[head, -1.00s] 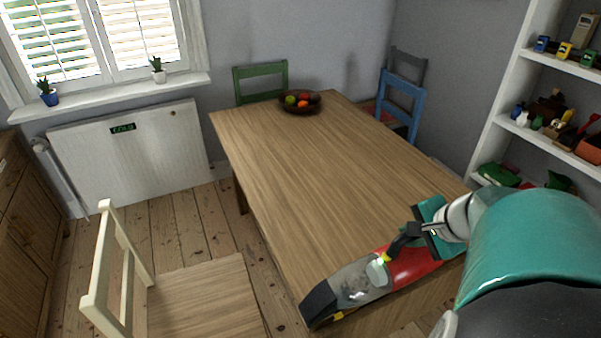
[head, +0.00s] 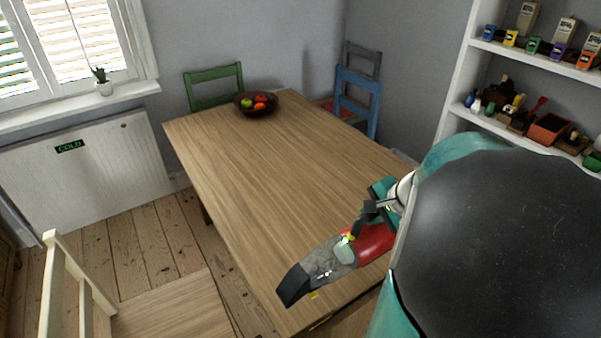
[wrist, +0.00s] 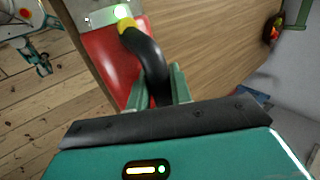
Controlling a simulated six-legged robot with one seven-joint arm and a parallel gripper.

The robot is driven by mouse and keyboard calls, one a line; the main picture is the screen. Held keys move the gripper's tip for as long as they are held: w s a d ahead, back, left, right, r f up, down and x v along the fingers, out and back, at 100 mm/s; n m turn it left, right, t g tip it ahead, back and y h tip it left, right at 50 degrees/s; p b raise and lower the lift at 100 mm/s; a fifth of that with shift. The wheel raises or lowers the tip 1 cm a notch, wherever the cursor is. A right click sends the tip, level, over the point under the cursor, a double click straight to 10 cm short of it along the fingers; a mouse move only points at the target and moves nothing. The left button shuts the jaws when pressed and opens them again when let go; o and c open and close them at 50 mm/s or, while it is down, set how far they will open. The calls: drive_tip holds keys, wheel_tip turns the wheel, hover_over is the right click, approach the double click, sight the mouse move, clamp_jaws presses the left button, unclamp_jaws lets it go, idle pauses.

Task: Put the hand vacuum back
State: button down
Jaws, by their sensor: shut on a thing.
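The hand vacuum (head: 330,262) has a red body, a clear dust chamber and a dark nozzle. In the head view it is at the near right end of the wooden table, nozzle pointing to the lower left. My gripper (head: 372,207) is shut on its black handle. In the wrist view the handle (wrist: 150,58) passes between the two green fingers of my gripper (wrist: 160,85), with the red body beside it. I cannot tell whether the vacuum clears the tabletop. No holder for the vacuum is clearly seen.
The wooden table (head: 265,165) is mostly bare, with a fruit bowl (head: 258,112) at its far end. Green (head: 213,88), blue (head: 357,100) and cream (head: 62,285) chairs stand around it.

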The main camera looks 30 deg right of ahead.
drive_tip(key=w+d+f, duration=0.4)
drive_tip(key=w+f, duration=0.2)
drive_tip(key=f, duration=0.4)
drive_tip(key=shift+w+d+f, duration=0.15)
drive_tip(key=shift+w+d, duration=0.25)
drive_tip(key=shift+f, duration=0.15)
drive_tip(key=c, duration=1.3)
unclamp_jaws()
drive_tip(key=shift+o, duration=0.2)
